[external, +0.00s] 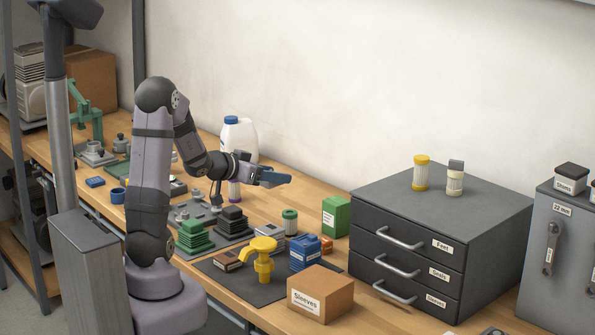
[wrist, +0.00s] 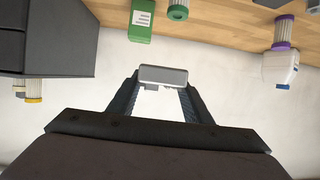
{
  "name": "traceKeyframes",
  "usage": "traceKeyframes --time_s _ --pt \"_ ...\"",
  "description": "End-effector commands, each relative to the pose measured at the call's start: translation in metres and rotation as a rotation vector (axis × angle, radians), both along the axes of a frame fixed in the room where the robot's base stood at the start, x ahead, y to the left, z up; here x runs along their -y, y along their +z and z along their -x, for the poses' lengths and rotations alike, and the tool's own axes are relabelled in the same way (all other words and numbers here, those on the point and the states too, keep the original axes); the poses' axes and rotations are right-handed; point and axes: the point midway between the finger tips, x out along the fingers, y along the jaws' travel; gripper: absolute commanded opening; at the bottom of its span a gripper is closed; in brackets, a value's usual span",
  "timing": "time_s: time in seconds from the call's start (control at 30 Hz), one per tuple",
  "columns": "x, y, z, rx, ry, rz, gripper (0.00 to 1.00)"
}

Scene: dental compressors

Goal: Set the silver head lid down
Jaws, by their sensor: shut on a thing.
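My gripper (external: 272,177) is raised above the bench and points to the right, roughly level. In the wrist view my gripper (wrist: 163,85) is shut on the silver head lid (wrist: 163,75), a small grey block with rounded corners held across the fingertips. Small dark parts show along the lid's lower edge. In the external view I cannot make the lid out clearly from the fingers. A green finned compressor body (external: 194,235) and a black finned one (external: 233,218) stand on grey plates below and left of the gripper.
A dark mat (external: 222,274) bears a yellow tool (external: 263,258) and a blue finned block (external: 304,252). A green box (external: 336,214), a sleeves box (external: 320,292) and a grey drawer cabinet (external: 430,235) stand right. A white jug (external: 240,137) stands behind.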

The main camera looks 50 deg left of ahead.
Motion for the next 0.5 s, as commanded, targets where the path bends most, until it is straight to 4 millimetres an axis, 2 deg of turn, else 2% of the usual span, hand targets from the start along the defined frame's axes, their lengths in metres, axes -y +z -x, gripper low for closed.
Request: traceKeyframes --time_s 0.27,0.5 --pt "-0.056 0.004 -0.057 0.013 0.116 -0.013 0.19" --pt "-0.106 -0.014 -0.106 0.012 0.236 -0.013 0.19"
